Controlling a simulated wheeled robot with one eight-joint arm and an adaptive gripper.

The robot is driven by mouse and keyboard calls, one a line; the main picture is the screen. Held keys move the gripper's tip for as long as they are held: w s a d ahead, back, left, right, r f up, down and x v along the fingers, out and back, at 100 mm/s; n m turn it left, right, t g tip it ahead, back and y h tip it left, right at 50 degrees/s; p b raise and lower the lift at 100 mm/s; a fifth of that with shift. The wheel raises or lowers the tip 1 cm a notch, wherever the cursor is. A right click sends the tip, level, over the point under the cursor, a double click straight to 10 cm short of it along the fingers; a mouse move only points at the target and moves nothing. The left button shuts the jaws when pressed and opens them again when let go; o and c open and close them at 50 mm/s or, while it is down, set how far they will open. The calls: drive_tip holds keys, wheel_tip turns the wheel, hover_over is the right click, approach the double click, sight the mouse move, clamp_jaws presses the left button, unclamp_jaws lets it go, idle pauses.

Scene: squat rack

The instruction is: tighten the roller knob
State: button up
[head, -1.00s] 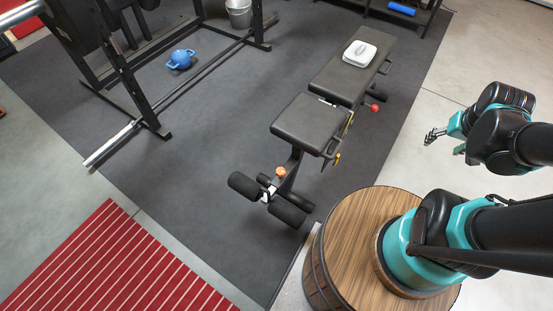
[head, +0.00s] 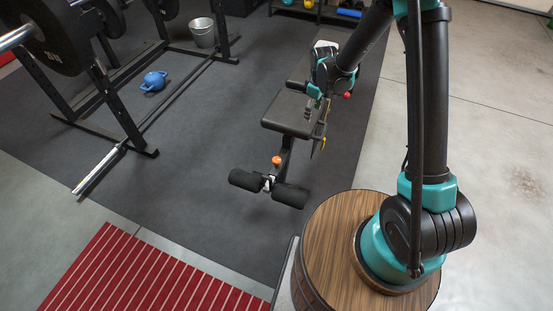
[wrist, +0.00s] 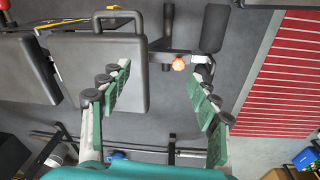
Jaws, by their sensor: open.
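The orange roller knob (head: 277,160) sits on the post between two black foam rollers (head: 291,195) at the near end of the bench. My gripper (head: 309,107) is over the bench seat (head: 289,113), apart from the knob. In the wrist view, my gripper (wrist: 158,73) is open, with green finger pads spread wide and nothing between them. The orange knob (wrist: 179,64) shows beyond the fingertips, nearer the right finger. The seat (wrist: 97,75) lies behind the left finger. My arm hides part of the bench backrest in the head view.
A red knob (head: 348,95) and yellow-marked parts are on the bench's right side. The rack with a loaded bar (head: 15,38), a blue kettlebell (head: 154,81) and a bucket (head: 202,32) stand left. A red striped mat (head: 147,275) lies in front.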

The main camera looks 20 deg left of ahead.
drive_tip(key=a+f+n, duration=0.3)
drive_tip(key=a+f, duration=0.3)
drive_tip(key=a, duration=0.1)
drive_tip(key=n+g, duration=0.1)
drive_tip(key=n, duration=0.2)
hover_over(277, 160)
wheel_tip(277, 160, down, 11)
drive_tip(key=shift+h, duration=0.3)
wheel_tip(277, 160, down, 16)
drive_tip(key=shift+w+a, duration=0.1)
drive_tip(key=c, duration=1.2)
